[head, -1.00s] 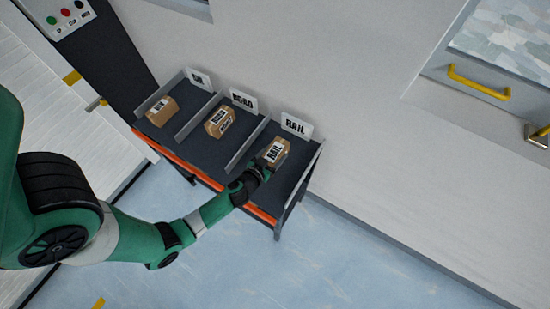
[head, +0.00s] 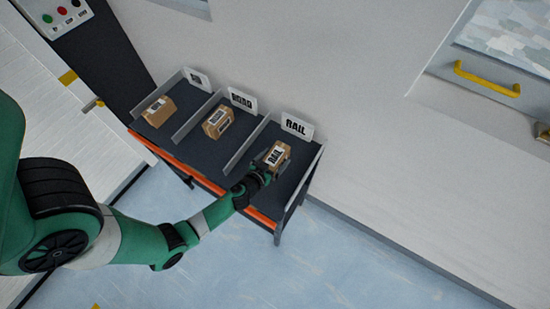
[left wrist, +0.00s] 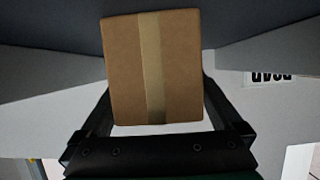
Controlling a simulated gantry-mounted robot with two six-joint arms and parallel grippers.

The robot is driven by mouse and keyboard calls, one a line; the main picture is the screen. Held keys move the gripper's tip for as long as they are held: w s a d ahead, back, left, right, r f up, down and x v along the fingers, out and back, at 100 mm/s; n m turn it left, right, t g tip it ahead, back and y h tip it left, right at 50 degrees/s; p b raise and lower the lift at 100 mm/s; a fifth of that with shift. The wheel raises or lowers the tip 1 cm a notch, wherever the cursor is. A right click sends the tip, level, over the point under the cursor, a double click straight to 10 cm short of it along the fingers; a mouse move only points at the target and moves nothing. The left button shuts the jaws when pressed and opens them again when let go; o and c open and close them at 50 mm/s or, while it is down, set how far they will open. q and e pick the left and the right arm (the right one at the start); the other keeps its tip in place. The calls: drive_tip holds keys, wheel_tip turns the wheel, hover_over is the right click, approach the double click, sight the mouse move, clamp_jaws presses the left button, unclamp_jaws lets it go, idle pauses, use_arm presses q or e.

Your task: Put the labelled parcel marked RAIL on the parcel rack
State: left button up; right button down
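The parcel marked RAIL (head: 278,153), a brown box with a white label, is in the right-hand lane of the parcel rack (head: 292,174), below the RAIL sign (head: 297,126). My left gripper (head: 262,172) is at its near side. In the left wrist view the parcel (left wrist: 125,70) shows a taped brown face, with the fingers of my left gripper (left wrist: 155,95) close against both its sides. Whether its underside rests on the rack is hard to tell. My right gripper is not in view.
Two other labelled parcels stand in the left lane (head: 159,111) and middle lane (head: 217,122), with thin dividers between lanes. An orange strip (head: 195,172) runs along the rack's front edge. A wall is behind; a white conveyor (head: 60,130) lies left.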

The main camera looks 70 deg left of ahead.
use_arm(q)
drive_tip(key=shift+r, duration=0.2)
drive_tip(key=shift+s+d+r+p, duration=0.15)
drive_tip(key=shift+s+d+p, duration=0.05)
drive_tip(key=shift+p, duration=0.1)
drive_tip(key=v, duration=1)
drive_tip(key=shift+s+d, duration=0.2)
drive_tip(key=shift+s, duration=0.05)
drive_tip(key=shift+s+d+r, duration=0.2)
drive_tip(key=shift+s, duration=0.1)
